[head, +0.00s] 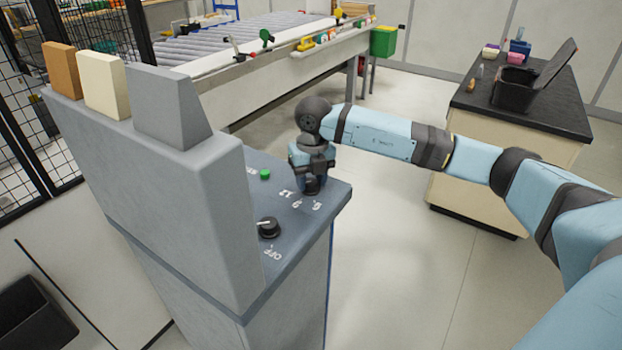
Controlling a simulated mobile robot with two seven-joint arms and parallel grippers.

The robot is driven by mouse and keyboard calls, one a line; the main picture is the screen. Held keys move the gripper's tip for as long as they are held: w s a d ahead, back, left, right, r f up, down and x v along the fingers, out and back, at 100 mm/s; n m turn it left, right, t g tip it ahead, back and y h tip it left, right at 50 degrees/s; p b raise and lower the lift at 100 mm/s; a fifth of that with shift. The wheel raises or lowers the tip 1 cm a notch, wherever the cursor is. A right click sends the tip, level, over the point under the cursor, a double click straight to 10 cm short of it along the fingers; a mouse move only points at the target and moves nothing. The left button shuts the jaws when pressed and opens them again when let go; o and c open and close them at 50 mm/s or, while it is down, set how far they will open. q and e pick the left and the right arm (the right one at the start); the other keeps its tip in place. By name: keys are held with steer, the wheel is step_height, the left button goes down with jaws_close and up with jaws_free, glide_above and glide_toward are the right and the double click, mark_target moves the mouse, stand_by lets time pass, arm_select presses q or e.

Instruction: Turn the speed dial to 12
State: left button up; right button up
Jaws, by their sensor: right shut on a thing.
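The control panel (240,228) is the dark blue-grey sloping top of a grey machine. My right gripper (312,182) points down at the far right part of this panel and is shut on the speed dial (311,189). The dial is a small dark knob, mostly hidden by the fingers. White numbers are printed around its near side; they look upside down from here, and one reads like 12. The dial's pointer is hidden, so I cannot tell its setting. My left gripper is out of view.
A black knob (268,227) beside an OFF label sits nearer on the panel, and a green button (265,174) farther back. A tall grey housing (190,180) rises on the left. A roller table (270,60) stands behind; a black-topped cabinet (510,125) stands right. Open floor lies between.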

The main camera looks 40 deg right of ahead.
mark_target(313, 181)
steer(key=o, duration=0.9)
steer(key=shift+r, duration=0.15)
steer(key=r, duration=1.3)
steer(key=shift+d+r+b, duration=0.2)
steer(key=shift+r+b, duration=0.1)
steer(key=shift+s+f, duration=0.1)
